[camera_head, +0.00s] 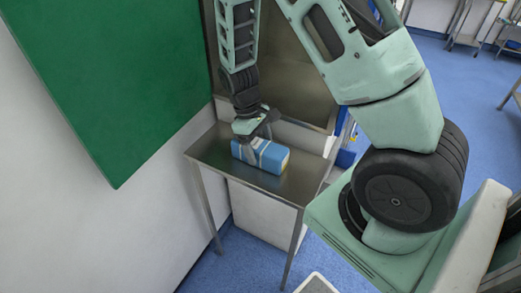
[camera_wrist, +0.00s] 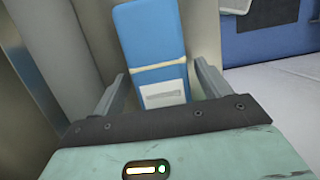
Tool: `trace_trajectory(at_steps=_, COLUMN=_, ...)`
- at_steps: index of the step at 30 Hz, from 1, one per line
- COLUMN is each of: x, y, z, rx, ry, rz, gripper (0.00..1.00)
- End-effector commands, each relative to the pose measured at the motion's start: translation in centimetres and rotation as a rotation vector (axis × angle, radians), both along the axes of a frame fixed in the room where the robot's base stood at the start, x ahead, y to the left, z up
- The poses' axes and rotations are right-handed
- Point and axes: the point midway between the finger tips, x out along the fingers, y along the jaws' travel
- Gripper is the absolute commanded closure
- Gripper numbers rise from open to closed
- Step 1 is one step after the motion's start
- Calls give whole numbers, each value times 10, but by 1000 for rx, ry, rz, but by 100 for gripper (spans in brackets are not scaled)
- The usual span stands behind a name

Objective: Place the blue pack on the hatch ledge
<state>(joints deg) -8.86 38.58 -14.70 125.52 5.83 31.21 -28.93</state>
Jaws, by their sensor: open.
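The blue pack (camera_head: 272,158), with a pale band and label, lies on a small steel table (camera_head: 228,163) against the wall. My gripper (camera_head: 257,142) points down at the pack's left part, its jaws open. In the wrist view the pack (camera_wrist: 148,40) lies between the two spread fingers of my gripper (camera_wrist: 160,72), with a gap visible on each side. A steel-lined recess (camera_head: 290,88) in the wall stands behind the table; I cannot tell for sure whether its lower edge is the hatch ledge.
A green panel (camera_head: 115,75) hangs on the white wall at left. The table top is bare in front of and to the right of the pack. Blue floor (camera_head: 475,90) is open at right, with steel trolleys at the far edge. A white object (camera_head: 316,284) stands at the bottom.

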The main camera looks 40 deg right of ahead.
Motion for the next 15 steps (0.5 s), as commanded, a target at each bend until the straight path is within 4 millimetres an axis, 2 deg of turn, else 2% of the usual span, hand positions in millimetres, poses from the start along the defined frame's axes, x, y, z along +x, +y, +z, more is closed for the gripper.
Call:
trace_trajectory(at_steps=9, x=19, y=6, z=65, rx=0, ry=-6, rz=1, gripper=24)
trace_trajectory(at_steps=15, x=25, y=8, z=91, rx=0, ry=-4, rz=1, gripper=24)
